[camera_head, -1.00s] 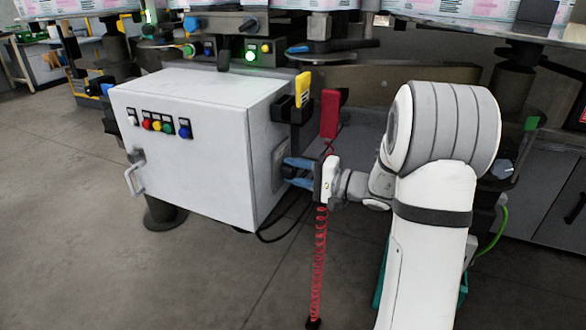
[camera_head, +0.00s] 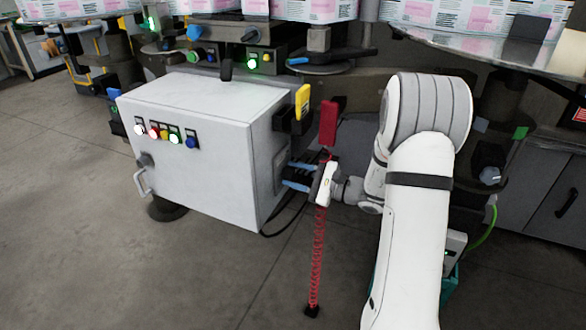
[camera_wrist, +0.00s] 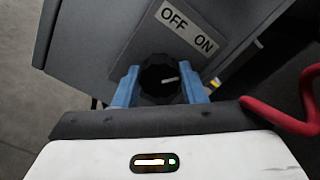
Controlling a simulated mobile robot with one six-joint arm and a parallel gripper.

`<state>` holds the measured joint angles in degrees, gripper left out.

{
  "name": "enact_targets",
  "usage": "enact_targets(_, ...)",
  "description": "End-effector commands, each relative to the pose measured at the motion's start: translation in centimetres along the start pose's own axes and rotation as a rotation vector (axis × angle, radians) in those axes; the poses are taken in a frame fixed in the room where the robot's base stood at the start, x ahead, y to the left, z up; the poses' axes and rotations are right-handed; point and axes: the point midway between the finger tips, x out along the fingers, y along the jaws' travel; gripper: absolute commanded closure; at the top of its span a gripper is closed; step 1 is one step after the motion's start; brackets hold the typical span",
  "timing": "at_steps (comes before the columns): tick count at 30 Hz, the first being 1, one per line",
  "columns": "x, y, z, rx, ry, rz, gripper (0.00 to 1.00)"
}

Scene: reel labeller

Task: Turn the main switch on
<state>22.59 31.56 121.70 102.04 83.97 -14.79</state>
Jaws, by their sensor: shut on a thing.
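The main switch is a black round knob (camera_wrist: 158,80) on the side of the grey cabinet (camera_head: 195,165), beside a white OFF/ON label (camera_wrist: 188,30). My gripper (camera_wrist: 168,86) is shut on the knob, with one blue finger on each side of it. The knob's white mark points right in the wrist view, towards the ON side of the label. In the head view my gripper (camera_head: 297,176) is at the cabinet's right side, turned on edge, and the knob is hidden there. On the cabinet front, the white, red and green lamps (camera_head: 175,135) look lit.
A red coiled cable (camera_head: 317,250) hangs close by my gripper, below a red handset-like box (camera_head: 328,122). A yellow piece (camera_head: 302,102) stands at the cabinet's back right corner. The labelling machine (camera_head: 420,35) is behind. The floor in front is clear.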

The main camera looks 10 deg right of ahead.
Motion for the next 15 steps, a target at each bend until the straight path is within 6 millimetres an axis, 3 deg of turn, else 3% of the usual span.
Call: enact_targets(15, -0.19, -0.08, -0.18, 0.142, 0.005, -0.004, 0.86)
